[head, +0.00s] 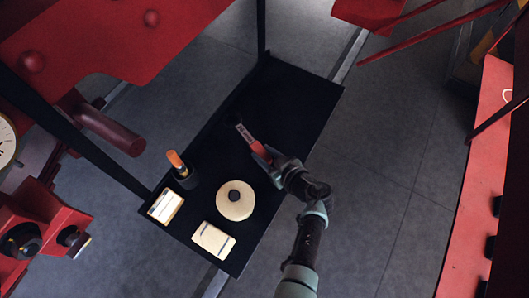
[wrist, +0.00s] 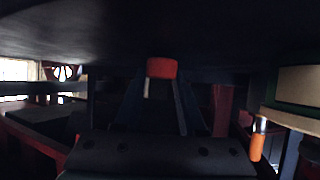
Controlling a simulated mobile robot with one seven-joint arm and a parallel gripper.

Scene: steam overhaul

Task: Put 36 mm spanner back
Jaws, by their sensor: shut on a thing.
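The spanner has a red handle (head: 260,150) and a dark grey head with pale marks (head: 243,131) pointing up-left in the head view. My gripper (head: 270,158) is shut on the red handle near its lower end. In the wrist view the red handle end (wrist: 162,68) sits between the two dark fingers. The spanner is over the black tabletop (head: 300,105); I cannot tell whether it touches it. No marked place for the spanner is clear in these frames.
On the tabletop stand a round cream disc (head: 235,200), an orange-handled tool in a dark holder (head: 179,164), a framed white card (head: 165,206) and a cream block (head: 213,240). A black post (head: 262,30) rises at the far corner. Red machinery (head: 100,40) overhangs the left.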

